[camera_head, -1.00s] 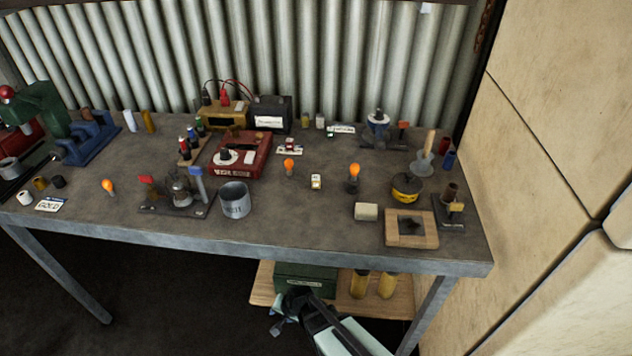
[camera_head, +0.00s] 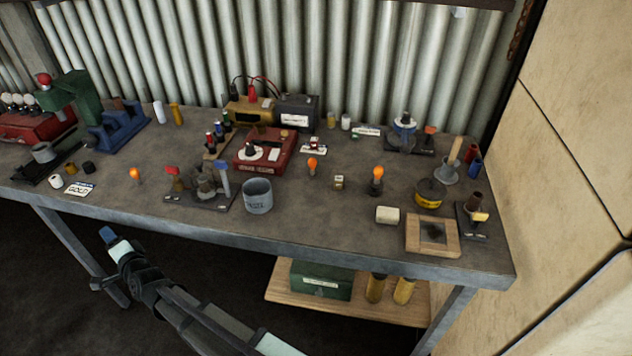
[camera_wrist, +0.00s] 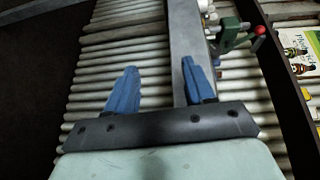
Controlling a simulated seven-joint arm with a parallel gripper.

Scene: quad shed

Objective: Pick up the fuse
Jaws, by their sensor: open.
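I cannot pick out the fuse with certainty. A small pale block with a dark marking (camera_head: 338,182) lies mid-table between two orange bulbs, and a small red and white piece (camera_head: 314,146) lies behind it; either is too small to identify. My gripper (camera_head: 108,238) is in front of the table's front edge at the left, away from these objects. In the wrist view its two blue fingers (camera_wrist: 160,85) are apart with nothing between them.
The workbench (camera_head: 300,222) is crowded: a grey tin (camera_head: 258,196), a red box (camera_head: 264,152), orange bulbs (camera_head: 312,166), a wooden frame (camera_head: 433,249) and a blue stand (camera_head: 118,130). A shelf below holds a green box (camera_head: 320,280). A pale wall closes the right side.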

